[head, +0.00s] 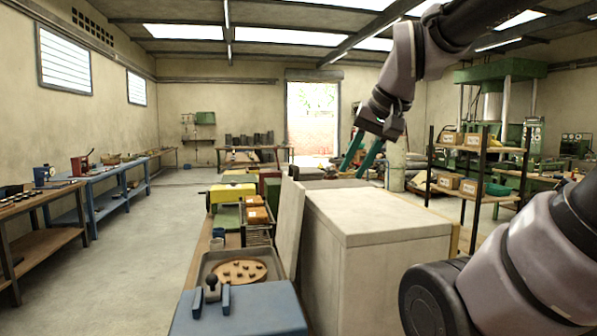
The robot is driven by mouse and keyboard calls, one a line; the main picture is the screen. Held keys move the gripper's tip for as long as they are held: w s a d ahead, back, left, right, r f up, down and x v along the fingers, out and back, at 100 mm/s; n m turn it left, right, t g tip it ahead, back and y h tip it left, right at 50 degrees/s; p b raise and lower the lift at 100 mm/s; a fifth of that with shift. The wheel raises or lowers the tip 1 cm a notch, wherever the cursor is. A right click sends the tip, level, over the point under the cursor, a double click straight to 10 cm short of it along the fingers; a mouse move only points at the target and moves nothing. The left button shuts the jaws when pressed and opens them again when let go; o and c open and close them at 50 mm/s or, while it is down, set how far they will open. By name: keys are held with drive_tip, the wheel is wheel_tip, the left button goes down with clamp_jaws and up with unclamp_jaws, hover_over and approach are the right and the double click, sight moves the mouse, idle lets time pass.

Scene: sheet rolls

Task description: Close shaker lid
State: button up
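A large pale box (375,235) with a flat top stands in the middle of the head view. A thin upright pale panel (289,228) stands along its left side, tilted slightly. I cannot tell for certain which of these is the shaker or its lid. My gripper (354,172) hangs in the air, appearing above the far end of the box top. Its two green fingers are apart with nothing between them. It is well clear of the panel in the picture, to its right.
A blue block with a black-knobbed lever (250,312) and a grey tray (207,267) holding a round brown board (238,272) are in front. Benches (106,192) line the left wall. A rack with boxes (478,147) stands right. The floor (150,240) at left is clear.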

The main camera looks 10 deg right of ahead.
drive_tip(key=w+r+m, duration=0.1)
drive_tip(key=w, duration=0.1)
drive_tip(key=w+r+m+g, duration=0.1)
drive_tip(key=w+r, duration=0.1)
drive_tip(key=w, duration=0.1)
drive_tip(key=w+r+m+g, duration=0.1)
drive_tip(key=w, duration=0.2)
drive_tip(key=shift+w+d+r+m+y, duration=0.2)
drive_tip(key=shift+d+r+m+y, duration=0.1)
drive_tip(key=shift+d+y, duration=0.1)
clamp_jaws()
drive_tip(key=w+d+m+g+y, duration=0.25)
drive_tip(key=w+d+m, duration=0.2)
drive_tip(key=w, duration=0.75)
drive_tip(key=w+d+m+g+y, duration=0.25)
drive_tip(key=w+d+m, duration=0.2)
drive_tip(key=w, duration=0.75)
drive_tip(key=a+f, duration=0.8)
drive_tip(key=a, duration=0.3)
drive_tip(key=shift+w+a+m, duration=0.15)
drive_tip(key=shift+m, duration=0.25)
